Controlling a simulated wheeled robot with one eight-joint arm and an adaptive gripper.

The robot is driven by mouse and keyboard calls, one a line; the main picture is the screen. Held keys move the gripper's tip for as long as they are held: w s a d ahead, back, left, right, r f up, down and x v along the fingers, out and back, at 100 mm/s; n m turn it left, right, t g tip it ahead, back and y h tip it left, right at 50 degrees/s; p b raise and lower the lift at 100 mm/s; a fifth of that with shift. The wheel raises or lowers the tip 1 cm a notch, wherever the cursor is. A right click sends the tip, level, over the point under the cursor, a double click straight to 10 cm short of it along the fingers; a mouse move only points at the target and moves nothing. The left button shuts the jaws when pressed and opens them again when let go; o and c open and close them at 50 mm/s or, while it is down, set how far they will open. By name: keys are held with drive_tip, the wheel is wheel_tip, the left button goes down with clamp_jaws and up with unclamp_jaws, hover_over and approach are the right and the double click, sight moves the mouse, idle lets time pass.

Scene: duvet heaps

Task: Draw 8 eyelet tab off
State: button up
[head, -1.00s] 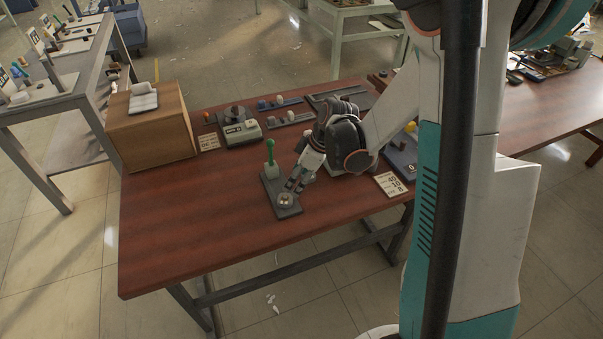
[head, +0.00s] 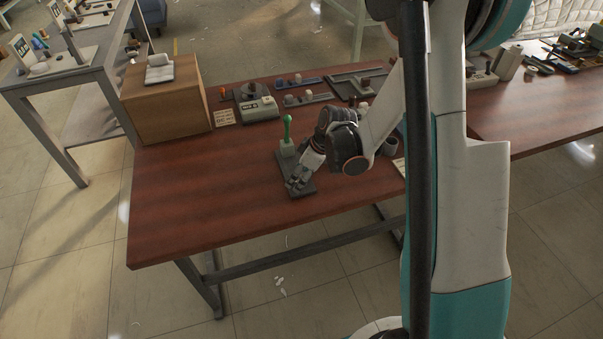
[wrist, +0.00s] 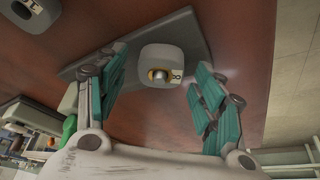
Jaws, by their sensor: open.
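A dark grey plate (head: 304,192) lies on the red-brown table, with a green-handled piece (head: 287,133) standing at its far end. In the wrist view the plate (wrist: 100,62) carries a rounded grey block (wrist: 160,55). On the block is a small metal-and-yellow fitting (wrist: 158,76), beside a pale label (wrist: 176,76) that seems to read 8. My gripper (head: 298,181) is low over the plate's near end and hides that end in the head view. In the wrist view my gripper (wrist: 161,68) is open, one finger each side of the block, with visible gaps.
A wooden box (head: 170,98) stands at the table's back left. A grey labelled device (head: 255,108) and several small fixtures line the back edge. Another grey piece (wrist: 32,12) shows at the wrist view's top left. The table's front left is clear.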

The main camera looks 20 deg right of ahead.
drive_tip(key=c, duration=1.2)
drive_tip(key=shift+c, duration=0.2)
drive_tip(key=shift+r+p, duration=1.75)
drive_tip(key=shift+r, duration=1.05)
